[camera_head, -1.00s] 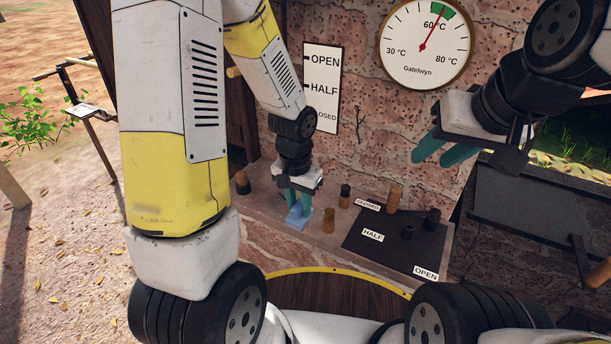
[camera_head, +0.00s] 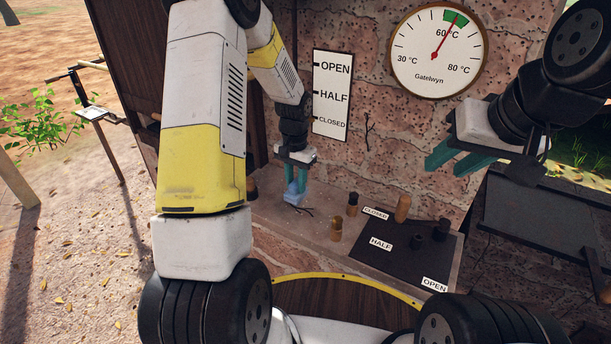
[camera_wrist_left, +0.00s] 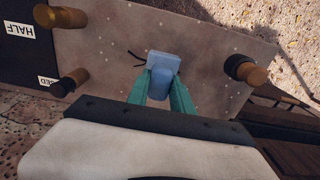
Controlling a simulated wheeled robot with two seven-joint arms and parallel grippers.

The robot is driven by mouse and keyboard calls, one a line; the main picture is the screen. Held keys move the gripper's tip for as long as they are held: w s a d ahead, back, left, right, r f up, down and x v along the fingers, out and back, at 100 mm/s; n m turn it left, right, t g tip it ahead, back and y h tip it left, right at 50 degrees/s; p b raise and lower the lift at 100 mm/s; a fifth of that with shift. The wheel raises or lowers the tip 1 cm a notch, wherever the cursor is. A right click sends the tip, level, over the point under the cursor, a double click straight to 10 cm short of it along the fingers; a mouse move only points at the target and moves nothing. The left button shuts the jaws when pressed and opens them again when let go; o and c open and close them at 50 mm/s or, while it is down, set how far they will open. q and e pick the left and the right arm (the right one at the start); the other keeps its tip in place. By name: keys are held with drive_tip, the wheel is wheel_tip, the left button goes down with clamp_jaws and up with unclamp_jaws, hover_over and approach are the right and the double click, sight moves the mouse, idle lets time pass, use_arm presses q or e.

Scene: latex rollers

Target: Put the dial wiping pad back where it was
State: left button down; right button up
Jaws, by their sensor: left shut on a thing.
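The dial wiping pad, a small light-blue block (camera_head: 295,194), is between the teal fingertips of my left gripper (camera_head: 296,176), which is shut on it. In the left wrist view the pad (camera_wrist_left: 163,64) sits at the fingertips (camera_wrist_left: 162,84), over the stone ledge (camera_wrist_left: 205,40). I cannot tell whether it touches the ledge. The dial (camera_head: 438,50) is on the brick wall, up and to the right of the pad, its red needle pointing into the green band. My right gripper (camera_head: 452,162) is open and empty in front of the wall, below the dial.
Several wood and dark pegs stand on the ledge (camera_head: 275,215), including a wooden one (camera_head: 336,229) right of the pad. A black board (camera_head: 370,252) has CLOSED, HALF and OPEN labels. A white OPEN/HALF/CLOSED sign (camera_head: 332,96) hangs on the wall. A dark twig-like mark lies beside the pad.

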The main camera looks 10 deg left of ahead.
use_arm(q)
drive_tip(key=shift+w+f, duration=0.2)
drive_tip(key=shift+f, duration=1.55)
drive_tip(key=shift+f, duration=0.1)
drive_tip(key=c, duration=1.1)
unclamp_jaws()
wheel_tip(320, 180, up, 12)
drive_tip(key=shift+r, duration=0.15)
wheel_tip(320, 180, up, 7)
drive_tip(key=t, duration=0.1)
hover_over(296, 191)
drive_tip(key=s+r+n+t, duration=0.1)
drive_tip(key=s+r, duration=0.3)
drive_tip(key=s, duration=0.3)
drive_tip(key=s+d+r+n+t+h, duration=0.1)
drive_tip(key=s+r+t, duration=0.1)
drive_tip(key=s+r, duration=0.2)
drive_tip(key=s+r+n+t+h, duration=0.1)
drive_tip(key=s+r, duration=0.3)
drive_tip(key=s, duration=0.6)
drive_tip(key=shift+d+t, duration=0.25)
drive_tip(key=shift+t, duration=0.35)
